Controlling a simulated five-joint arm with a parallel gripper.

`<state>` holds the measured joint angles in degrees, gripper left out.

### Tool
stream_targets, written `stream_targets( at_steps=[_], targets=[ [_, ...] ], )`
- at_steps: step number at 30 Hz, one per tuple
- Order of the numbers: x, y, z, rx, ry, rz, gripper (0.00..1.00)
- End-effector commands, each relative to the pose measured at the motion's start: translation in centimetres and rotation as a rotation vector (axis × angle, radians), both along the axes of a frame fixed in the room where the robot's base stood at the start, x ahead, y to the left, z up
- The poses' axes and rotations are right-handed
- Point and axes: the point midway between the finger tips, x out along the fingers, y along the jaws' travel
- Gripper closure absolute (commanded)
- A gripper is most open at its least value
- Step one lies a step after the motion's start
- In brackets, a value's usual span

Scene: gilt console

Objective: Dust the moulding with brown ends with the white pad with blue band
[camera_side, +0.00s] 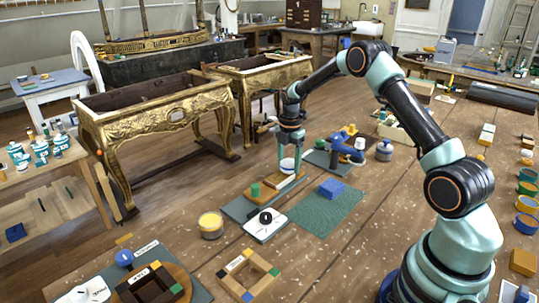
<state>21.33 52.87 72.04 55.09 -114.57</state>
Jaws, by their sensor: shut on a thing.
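My gripper (291,150) points down over the middle of the table. It is shut on a small round white pad (288,166), whose blue band I can hardly make out at this size. The pad is just above or touching a tan wooden moulding (276,185), and I cannot tell which. The moulding lies on a grey-green board (238,207). Its ends are too small to read clearly as brown. The gripper and the pad hide part of its far end.
A green peg (255,190) stands by the moulding's near end. A blue tool (347,143) stands behind.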

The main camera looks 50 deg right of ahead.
Motion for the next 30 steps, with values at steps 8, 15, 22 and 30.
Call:
stream_targets(
  at_steps=[8,15,22,30],
  targets=[
    [-0.2,2.5,-0.1,0.001,0.002,0.003,0.88],
    [-0.2,4.6,-0.1,0.001,0.002,0.002,0.88],
    [-0.2,6.7,-0.1,0.001,0.003,0.002,0.88],
    [-0.2,7.7,-0.1,0.000,0.002,-0.003,0.88]
  ],
)
